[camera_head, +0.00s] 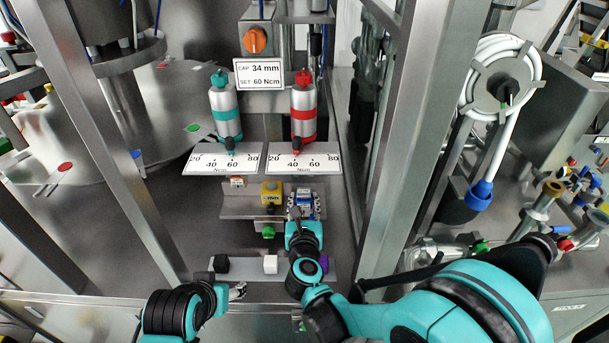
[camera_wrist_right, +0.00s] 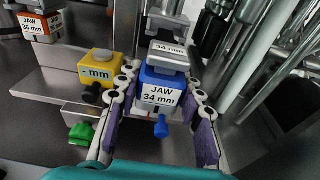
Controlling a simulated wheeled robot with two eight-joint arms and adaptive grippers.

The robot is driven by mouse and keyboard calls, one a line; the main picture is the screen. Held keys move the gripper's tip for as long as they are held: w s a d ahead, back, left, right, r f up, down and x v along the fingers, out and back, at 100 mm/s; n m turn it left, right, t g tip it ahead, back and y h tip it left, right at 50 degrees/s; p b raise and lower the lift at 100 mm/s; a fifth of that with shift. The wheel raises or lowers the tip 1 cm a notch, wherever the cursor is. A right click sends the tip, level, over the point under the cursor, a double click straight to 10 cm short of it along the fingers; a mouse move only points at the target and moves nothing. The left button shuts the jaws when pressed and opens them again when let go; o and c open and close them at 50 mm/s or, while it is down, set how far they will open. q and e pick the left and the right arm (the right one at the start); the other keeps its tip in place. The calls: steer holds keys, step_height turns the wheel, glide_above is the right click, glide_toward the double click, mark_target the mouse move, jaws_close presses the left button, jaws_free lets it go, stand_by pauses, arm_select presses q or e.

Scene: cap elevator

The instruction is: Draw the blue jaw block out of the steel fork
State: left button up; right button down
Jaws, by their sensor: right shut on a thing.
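The blue jaw block (camera_wrist_right: 160,78), labelled "JAW 34 mm" with a blue knob in front, stands upright in the right wrist view. My right gripper (camera_wrist_right: 163,84) has a finger on each side of it and is shut on it. In the head view the block (camera_head: 305,203) is partly covered by my right gripper (camera_head: 303,216). Steel parts and a "34 mm" plate lie directly behind the block. I cannot tell clearly which part is the steel fork or how deep the block sits in it. My left gripper (camera_head: 238,291) is low in the head view, away from the block; its opening is unclear.
A yellow block (camera_wrist_right: 100,67) labelled "- mm" stands close left of the held block, above a green knob (camera_wrist_right: 82,131). A white-and-orange jaw block (camera_wrist_right: 42,25) is farther left. Steel posts (camera_wrist_right: 262,50) rise on the right. A steel strip (camera_head: 245,267) with small coloured blocks lies in front.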

steer(key=shift+s, duration=1.25)
